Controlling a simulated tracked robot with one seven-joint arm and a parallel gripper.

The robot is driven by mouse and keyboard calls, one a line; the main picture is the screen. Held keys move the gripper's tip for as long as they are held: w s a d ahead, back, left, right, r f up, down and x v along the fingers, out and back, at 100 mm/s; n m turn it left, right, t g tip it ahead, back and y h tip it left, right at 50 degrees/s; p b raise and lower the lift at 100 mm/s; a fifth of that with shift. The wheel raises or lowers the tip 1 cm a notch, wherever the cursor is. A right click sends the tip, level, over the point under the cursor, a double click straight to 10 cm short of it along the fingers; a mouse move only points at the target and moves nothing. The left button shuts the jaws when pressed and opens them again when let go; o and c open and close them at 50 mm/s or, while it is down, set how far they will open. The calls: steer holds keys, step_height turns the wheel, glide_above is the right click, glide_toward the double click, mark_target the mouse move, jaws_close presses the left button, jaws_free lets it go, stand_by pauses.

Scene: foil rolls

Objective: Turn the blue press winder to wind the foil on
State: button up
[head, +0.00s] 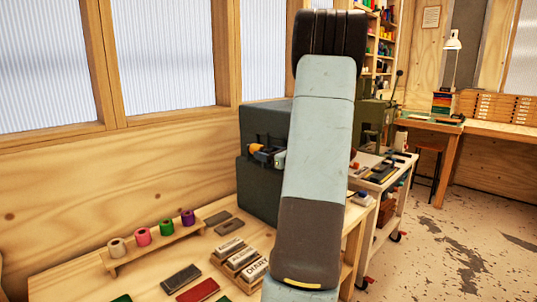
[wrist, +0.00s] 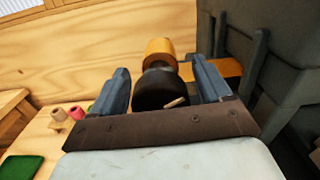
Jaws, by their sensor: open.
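The dark green press (head: 262,190) stands on the bench by the wall, partly behind my arm. A yellow-orange roll (head: 257,149) sits on its front, and it also shows in the wrist view (wrist: 159,46). My gripper (wrist: 159,68) is open, its two blue-grey fingers on either side of a dark, nearly black round part (wrist: 158,88) in front of the roll. A small tan piece lies on that part. I cannot tell whether the fingers touch it. No clearly blue winder can be made out; the dark part may be it.
A wooden rack (head: 155,250) carries several coloured foil rolls on the bench. Type blocks (head: 240,262) and a red pad (head: 198,290) lie nearer. A tool cart (head: 385,185) stands to the right. The press body stands close at the right in the wrist view.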

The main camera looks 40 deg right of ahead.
steer(key=c, duration=1)
steer(key=shift+m, duration=0.3)
steer(key=m, duration=0.3)
steer(key=shift+m, duration=0.4)
steer(key=shift+o, duration=0.2)
steer(key=m, duration=0.5)
steer(key=shift+d, duration=0.15)
steer(key=shift+f+m, duration=0.15)
steer(key=shift+m, duration=0.45)
